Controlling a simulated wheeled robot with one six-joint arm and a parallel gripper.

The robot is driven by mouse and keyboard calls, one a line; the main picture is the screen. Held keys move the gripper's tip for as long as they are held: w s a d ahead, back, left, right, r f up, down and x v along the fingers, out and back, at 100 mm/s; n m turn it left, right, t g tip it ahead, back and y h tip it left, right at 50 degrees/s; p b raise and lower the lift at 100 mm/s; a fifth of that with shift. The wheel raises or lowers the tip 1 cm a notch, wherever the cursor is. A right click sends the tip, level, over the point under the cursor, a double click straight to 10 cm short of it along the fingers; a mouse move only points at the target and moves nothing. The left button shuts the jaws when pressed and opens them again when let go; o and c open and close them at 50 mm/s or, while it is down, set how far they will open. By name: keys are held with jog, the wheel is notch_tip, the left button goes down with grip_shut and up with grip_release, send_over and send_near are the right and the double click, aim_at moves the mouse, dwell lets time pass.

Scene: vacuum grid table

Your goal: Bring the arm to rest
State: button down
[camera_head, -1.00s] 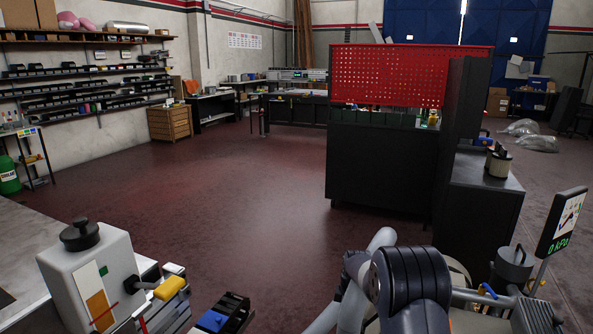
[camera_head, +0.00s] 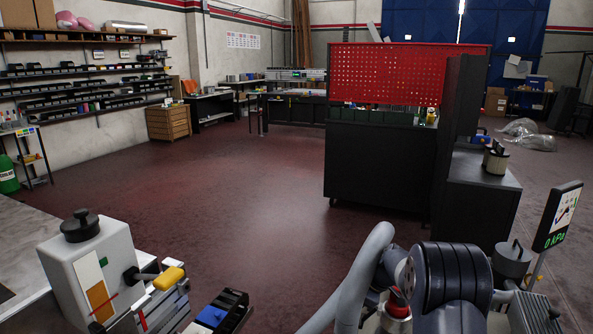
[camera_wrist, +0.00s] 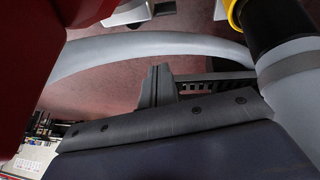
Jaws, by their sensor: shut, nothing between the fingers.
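My arm shows at the bottom right of the head view as a dark ribbed joint with a pale grey curved tube beside it. My gripper (camera_wrist: 157,86) appears in the wrist view as two short grey fingers close together above a bolted grey strip. The fingers are shut and I see nothing held between them. The gripper itself is not distinguishable in the head view.
A white box with a black knob (camera_head: 92,262) and yellow-handled valve (camera_head: 169,279) stands at lower left. A 0 kPa display (camera_head: 558,216) stands at right. A dark cabinet with a red pegboard (camera_head: 385,75) is ahead. Open floor (camera_head: 220,200) lies left of it.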

jog(key=shift+t+y, duration=0.4)
jog(key=shift+y, duration=0.5)
jog(key=shift+s+a+r, duration=0.1)
jog(key=shift+s+r, duration=0.15)
jog(key=shift+r, duration=1.15)
jog(key=shift+s+r, duration=0.2)
jog(key=shift+r, duration=1.2)
